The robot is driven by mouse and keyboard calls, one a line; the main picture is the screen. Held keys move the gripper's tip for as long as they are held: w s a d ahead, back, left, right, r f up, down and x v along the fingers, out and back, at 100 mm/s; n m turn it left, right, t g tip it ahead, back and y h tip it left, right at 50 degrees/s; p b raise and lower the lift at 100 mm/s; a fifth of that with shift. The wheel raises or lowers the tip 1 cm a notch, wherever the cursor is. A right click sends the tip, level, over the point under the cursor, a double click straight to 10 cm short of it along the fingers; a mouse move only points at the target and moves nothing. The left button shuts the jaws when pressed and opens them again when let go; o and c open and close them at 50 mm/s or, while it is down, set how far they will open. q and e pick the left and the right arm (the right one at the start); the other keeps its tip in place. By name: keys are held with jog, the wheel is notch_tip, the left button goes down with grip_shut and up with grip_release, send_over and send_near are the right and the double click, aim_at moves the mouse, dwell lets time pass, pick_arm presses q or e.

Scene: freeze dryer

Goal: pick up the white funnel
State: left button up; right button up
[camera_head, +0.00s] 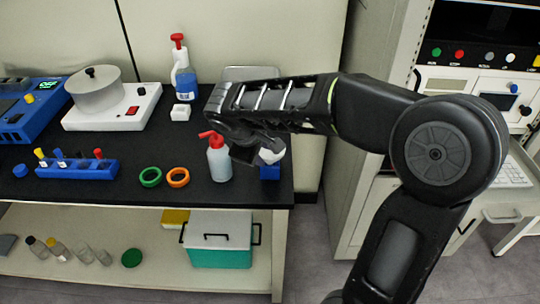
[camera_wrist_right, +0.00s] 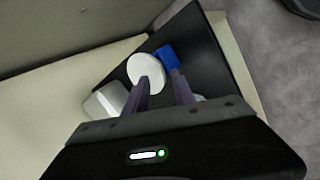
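The white funnel (camera_head: 271,155) shows as a white round shape above a small blue block (camera_head: 270,172) near the front right corner of the black table. In the right wrist view the funnel (camera_wrist_right: 143,68) is a white disc beside the blue block (camera_wrist_right: 167,56). My right gripper (camera_head: 256,152) reaches in from the right, low over the table, and partly covers the funnel in the head view. In the wrist view its fingers (camera_wrist_right: 161,90) are apart; the left one overlaps the disc's lower edge. Contact cannot be told. My left gripper is not in view.
A spray bottle with red cap (camera_head: 219,160) stands just left of my gripper. Green (camera_head: 150,177) and orange (camera_head: 178,177) rings lie farther left. A blue rack (camera_head: 78,170), a white hotplate (camera_head: 112,112) and a blue-white spray bottle (camera_head: 184,75) are also on the table.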

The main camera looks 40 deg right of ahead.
aim_at(270, 160)
jog(key=x, duration=0.4)
jog(key=shift+f, duration=0.15)
dwell(0.4)
grip_shut()
dwell(0.4)
